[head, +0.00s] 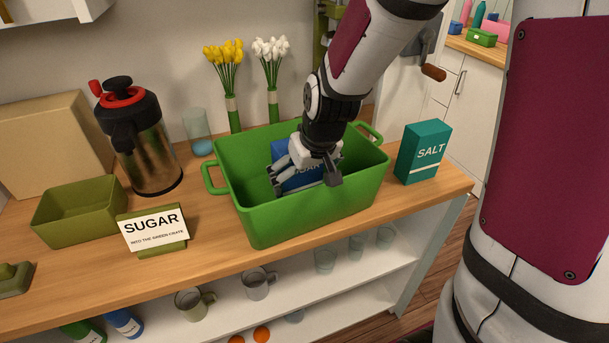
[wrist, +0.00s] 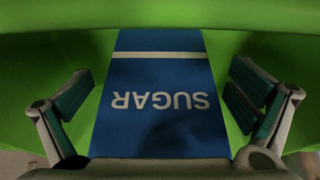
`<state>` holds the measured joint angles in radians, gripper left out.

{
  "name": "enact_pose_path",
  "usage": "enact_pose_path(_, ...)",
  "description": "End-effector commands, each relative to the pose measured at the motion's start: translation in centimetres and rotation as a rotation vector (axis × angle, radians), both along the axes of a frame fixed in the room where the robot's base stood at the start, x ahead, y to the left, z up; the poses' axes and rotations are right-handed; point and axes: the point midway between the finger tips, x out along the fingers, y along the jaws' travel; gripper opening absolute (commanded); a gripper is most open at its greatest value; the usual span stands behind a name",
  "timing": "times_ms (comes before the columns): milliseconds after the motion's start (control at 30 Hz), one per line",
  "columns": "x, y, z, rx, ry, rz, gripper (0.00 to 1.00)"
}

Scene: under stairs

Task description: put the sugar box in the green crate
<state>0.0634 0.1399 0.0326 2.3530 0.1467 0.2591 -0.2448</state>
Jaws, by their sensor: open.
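The green crate (head: 290,219) stands on the wooden counter. The blue sugar box (head: 292,178) is inside the crate, partly hidden by my gripper and the crate's front wall. In the wrist view the sugar box (wrist: 160,85) lies between the two fingers, with its SUGAR label upside down. My gripper (head: 307,181) reaches down into the crate over the box. Its fingers (wrist: 160,112) are spread, with a gap showing on each side of the box. Whether the box rests on the crate floor cannot be seen.
A teal salt box (head: 422,152) stands right of the crate. A sugar sign (head: 153,229), an olive bin (head: 80,210) and a dark-topped jug (head: 144,150) stand to the left. Vases of yellow (head: 225,75) and white flowers (head: 271,65) stand behind it.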

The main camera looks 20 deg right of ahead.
Motion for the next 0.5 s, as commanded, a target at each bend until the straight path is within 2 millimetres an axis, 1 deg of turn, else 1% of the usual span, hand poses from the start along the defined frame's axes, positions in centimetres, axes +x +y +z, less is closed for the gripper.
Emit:
enact_pose_path(167,-0.9,0.0,2.6,-0.001,-0.006,0.001,1.0)
enact_pose_path(400,-2.8,-0.2,7.3,0.0,-0.007,0.0,1.0)
enact_pose_path(500,-3.6,-0.3,8.8,-0.001,-0.005,0.001,1.0)
